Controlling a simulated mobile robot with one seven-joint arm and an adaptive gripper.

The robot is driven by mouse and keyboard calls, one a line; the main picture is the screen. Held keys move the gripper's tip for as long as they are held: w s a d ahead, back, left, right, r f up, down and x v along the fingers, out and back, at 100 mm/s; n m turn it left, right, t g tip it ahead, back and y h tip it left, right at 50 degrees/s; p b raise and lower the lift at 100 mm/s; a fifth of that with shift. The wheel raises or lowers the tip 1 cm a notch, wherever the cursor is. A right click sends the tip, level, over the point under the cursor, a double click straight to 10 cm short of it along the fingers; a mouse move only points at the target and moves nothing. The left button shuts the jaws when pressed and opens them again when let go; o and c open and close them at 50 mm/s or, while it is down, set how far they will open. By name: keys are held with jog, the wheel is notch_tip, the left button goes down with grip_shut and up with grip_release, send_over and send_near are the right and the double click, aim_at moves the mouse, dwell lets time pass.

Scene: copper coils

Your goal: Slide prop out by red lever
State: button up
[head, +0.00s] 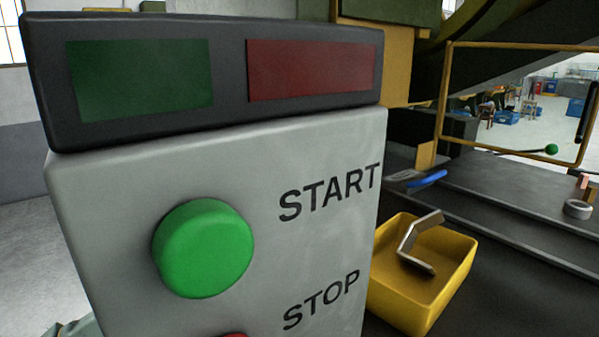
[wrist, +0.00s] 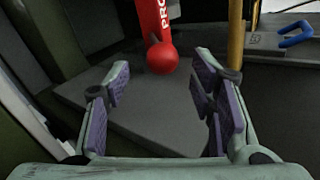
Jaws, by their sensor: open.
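The red lever (wrist: 153,25) shows at the top middle of the wrist view, with white lettering partly cut off by the frame and a red ball knob (wrist: 162,58) at its lower end. My gripper (wrist: 161,78) is open and empty, its purple-padded fingers apart to the left and right. The knob appears between the two fingertips in the picture, and neither finger visibly touches it. How far beyond the fingertips it lies is hard to tell. The lever's upper part is out of frame. In the head view I make out neither the lever nor the gripper's fingers.
A grey control box (head: 130,190) with a green START button (head: 203,248) fills much of the head view. A yellow bin (head: 400,296) holding a bent metal piece (head: 421,241) stands right of it. A yellow post (wrist: 236,45) rises beside my right finger.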

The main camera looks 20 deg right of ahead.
jog(key=v, duration=0.8)
jog(key=shift+s+a, duration=0.1)
jog(key=shift+s, duration=0.1)
